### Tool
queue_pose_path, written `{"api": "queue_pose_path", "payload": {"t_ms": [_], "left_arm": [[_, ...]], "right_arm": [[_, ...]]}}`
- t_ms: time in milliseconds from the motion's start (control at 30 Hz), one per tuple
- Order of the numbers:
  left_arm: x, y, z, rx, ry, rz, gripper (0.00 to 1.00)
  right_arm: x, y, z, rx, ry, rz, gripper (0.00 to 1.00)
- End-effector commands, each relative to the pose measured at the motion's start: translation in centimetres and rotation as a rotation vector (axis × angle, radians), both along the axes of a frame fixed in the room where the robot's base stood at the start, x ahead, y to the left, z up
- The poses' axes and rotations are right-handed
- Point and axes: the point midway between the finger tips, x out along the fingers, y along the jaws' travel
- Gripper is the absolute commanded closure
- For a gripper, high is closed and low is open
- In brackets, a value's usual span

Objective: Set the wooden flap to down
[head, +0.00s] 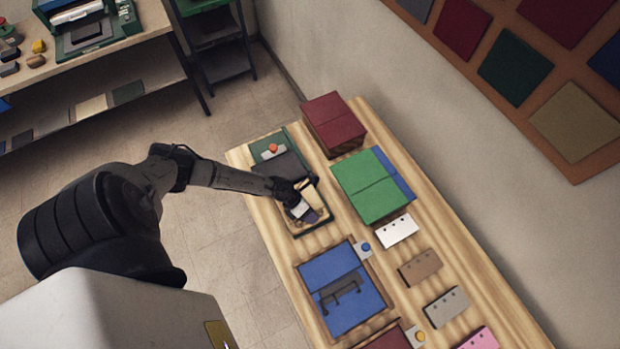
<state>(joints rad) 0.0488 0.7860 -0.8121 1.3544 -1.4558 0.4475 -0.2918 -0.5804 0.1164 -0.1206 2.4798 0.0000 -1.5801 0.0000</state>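My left arm reaches in from the left, and its dark gripper (292,196) is over the lower half of a green-rimmed box (321,226) on the wooden table. A pale tan strip (308,193), which may be the wooden flap, stands out beside the fingers. The gripper hides part of it, so I cannot tell its tilt or whether the fingers touch it. A dark grey panel (282,171) and an orange-red knob (272,148) are on the upper half of the box. The fingers are too small and dark to read. My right gripper is not in view.
A dark red box (333,122), a green-covered box (374,190) and a blue case with a dark handle (340,285) stand close by. Several small plates, including a brown one (420,267), lie along the right side. A wall borders the table's right.

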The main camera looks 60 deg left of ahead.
Motion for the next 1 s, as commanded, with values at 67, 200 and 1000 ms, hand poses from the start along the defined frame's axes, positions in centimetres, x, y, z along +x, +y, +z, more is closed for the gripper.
{"api": "queue_pose_path", "payload": {"t_ms": [67,200,1000], "left_arm": [[-0.3,0.0,-0.4,0.001,0.006,0.0,0.75],[-0.2,0.0,-0.3,0.001,0.007,0.001,0.62],[-3.0,5.0,6.3,0.0,0.006,0.0,0.62]], "right_arm": [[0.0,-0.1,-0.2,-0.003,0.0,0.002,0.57],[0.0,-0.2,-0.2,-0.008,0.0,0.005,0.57],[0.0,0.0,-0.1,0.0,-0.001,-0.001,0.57]]}}
